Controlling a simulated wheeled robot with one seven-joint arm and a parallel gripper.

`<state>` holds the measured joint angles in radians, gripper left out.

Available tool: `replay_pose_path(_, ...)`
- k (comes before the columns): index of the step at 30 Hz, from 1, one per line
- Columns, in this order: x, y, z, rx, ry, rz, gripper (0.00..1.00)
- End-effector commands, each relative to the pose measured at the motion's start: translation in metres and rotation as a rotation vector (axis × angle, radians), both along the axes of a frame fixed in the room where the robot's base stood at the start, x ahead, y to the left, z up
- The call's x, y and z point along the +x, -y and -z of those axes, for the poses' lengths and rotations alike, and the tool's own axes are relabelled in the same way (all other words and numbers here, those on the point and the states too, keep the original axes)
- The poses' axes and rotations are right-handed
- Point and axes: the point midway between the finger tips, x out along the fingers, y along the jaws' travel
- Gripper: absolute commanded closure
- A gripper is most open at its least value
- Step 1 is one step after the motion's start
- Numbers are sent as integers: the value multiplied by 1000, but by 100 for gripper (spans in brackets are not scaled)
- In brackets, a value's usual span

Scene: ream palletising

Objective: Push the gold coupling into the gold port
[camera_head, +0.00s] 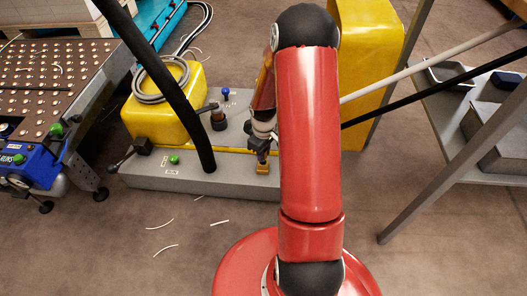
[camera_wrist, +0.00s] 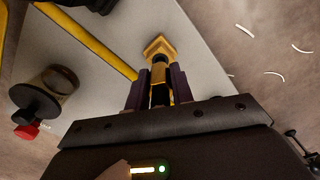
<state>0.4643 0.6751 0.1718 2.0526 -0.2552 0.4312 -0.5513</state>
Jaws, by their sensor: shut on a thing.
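My gripper (camera_wrist: 158,95) is shut on the gold coupling (camera_wrist: 158,72), a short gold and black piece between two dark fingers. The gold port (camera_wrist: 156,45) is a gold square fitting on the grey base, straight ahead of the coupling in the wrist view. The coupling's front end overlaps the port there; I cannot tell whether it is inside or just before it. In the head view my gripper (camera_head: 262,150) points down at the base's front edge, with the gold port (camera_head: 262,169) just below it. The coupling is too small to tell apart there.
The grey base (camera_head: 215,182) carries a yellow housing (camera_head: 160,115), a blue knob (camera_head: 226,92) and a green button (camera_head: 174,160). A thick black hose (camera_head: 185,105) crosses in front. A roller table (camera_head: 50,75) stands left, a grey shelf (camera_head: 450,165) right. White scraps lie on the floor.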

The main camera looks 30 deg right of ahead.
Motion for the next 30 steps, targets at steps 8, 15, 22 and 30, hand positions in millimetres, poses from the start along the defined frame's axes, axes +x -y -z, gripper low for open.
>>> replay_pose_path(8,0,0,8,0,0,0,100)
replay_pose_path(15,0,0,14,0,0,0,100)
replay_pose_path(22,0,0,20,0,0,0,100)
replay_pose_path(30,0,0,27,0,0,0,100)
